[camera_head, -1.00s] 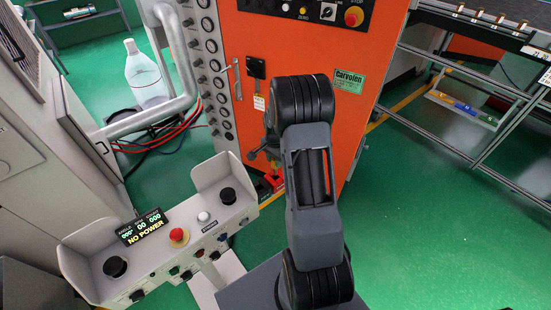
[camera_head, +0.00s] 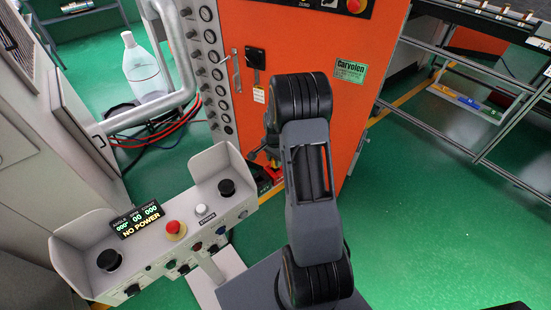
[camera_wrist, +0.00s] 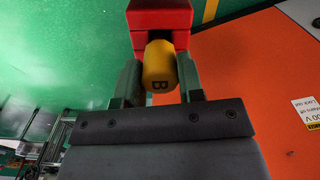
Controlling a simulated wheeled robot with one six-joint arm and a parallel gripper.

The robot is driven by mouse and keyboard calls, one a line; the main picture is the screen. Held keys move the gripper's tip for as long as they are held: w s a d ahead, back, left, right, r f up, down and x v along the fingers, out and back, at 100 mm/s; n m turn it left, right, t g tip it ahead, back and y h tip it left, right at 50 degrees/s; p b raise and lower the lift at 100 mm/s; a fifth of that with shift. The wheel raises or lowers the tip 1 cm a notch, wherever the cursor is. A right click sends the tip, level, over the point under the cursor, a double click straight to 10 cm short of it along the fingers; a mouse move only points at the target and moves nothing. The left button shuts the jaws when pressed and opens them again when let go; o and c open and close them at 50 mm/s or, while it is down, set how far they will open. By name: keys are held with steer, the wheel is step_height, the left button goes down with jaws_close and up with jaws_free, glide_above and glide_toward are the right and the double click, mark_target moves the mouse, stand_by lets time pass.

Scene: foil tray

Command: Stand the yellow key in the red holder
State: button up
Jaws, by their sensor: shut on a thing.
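The yellow key (camera_wrist: 159,66), marked with a B, is between the two fingers of my gripper (camera_wrist: 160,84) in the wrist view. My gripper is shut on it. The red holder (camera_wrist: 160,18) lies directly beyond the key, and the key's far end overlaps it in the picture. I cannot tell whether the key is inside the holder or only in front of it. In the head view, the red holder (camera_head: 265,187) is low by the orange cabinet, partly hidden by my arm, and a little yellow shows just above it.
The orange cabinet (camera_head: 300,60) stands close behind my arm. A grey control console (camera_head: 150,240) reading NO POWER is at the lower left. A clear bottle (camera_head: 143,70) and red cables are further left. Green floor (camera_head: 430,200) is open at right.

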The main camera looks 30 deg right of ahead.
steer(key=o, duration=1)
steer(key=shift+o, duration=0.2)
step_height(320, 180, up, 14)
steer(key=b, duration=0.1)
steer(key=shift+f, duration=0.1)
stand_by(0.3)
steer(key=s+a+r+n+t, duration=0.2)
steer(key=s+a+r+n, duration=0.2)
steer(key=s+a+n, duration=0.3)
steer(key=s+a+r+n+t, duration=0.2)
steer(key=s+a+r+n, duration=0.2)
steer(key=s+a+n, duration=0.4)
steer(key=shift+s+a, duration=1.05)
steer(key=shift+a, duration=0.2)
